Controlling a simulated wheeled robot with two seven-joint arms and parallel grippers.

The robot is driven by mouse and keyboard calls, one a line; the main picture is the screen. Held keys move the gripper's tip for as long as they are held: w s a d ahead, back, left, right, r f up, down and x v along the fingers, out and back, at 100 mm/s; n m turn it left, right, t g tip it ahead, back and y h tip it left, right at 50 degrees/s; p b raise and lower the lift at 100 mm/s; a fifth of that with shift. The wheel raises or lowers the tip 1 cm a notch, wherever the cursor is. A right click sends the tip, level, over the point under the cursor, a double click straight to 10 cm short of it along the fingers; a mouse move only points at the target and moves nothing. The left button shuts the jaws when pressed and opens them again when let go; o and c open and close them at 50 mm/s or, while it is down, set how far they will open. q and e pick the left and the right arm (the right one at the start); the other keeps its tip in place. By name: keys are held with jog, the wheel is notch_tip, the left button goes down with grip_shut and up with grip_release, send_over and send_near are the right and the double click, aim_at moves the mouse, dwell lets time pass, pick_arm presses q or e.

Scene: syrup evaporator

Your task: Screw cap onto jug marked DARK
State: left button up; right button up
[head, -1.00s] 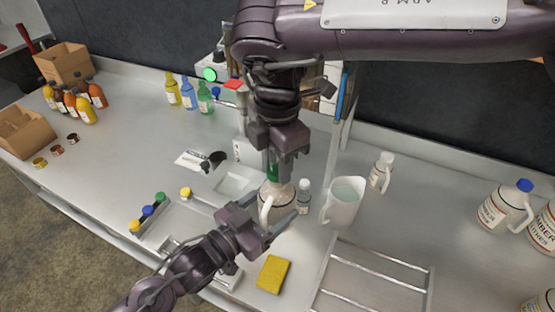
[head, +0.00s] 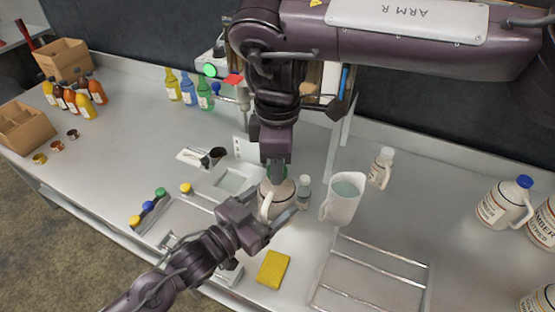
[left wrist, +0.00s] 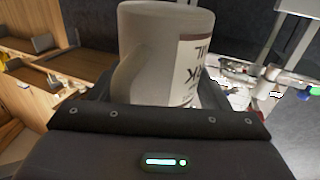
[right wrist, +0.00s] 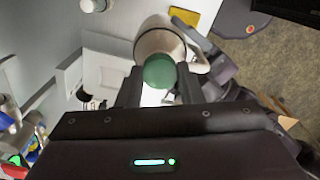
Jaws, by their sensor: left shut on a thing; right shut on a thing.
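The white jug (head: 270,207) stands upright near the middle of the bench. In the left wrist view the jug (left wrist: 160,55) shows part of a dark-lettered label ending in K. My left gripper (head: 279,218) is shut on the jug's body from the front. A green cap (right wrist: 159,71) is between the fingers of my right gripper (right wrist: 160,88), which is shut on it and points down from above. The cap is over the jug's top. The gripper hides the neck, so I cannot tell how the cap sits on it.
A yellow sponge (head: 273,269) lies in front. A rack (head: 370,280) is at the front right. A row of coloured caps (head: 148,208) lies left.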

jog(key=m, duration=0.4)
jog(key=shift+m, duration=0.3)
jog(key=m, duration=0.8)
jog(key=shift+a+m, duration=0.1)
jog(key=shift+m, duration=0.3)
jog(key=m, duration=0.5)
jog(key=o, duration=0.9)
jog(key=shift+r, duration=2.3)
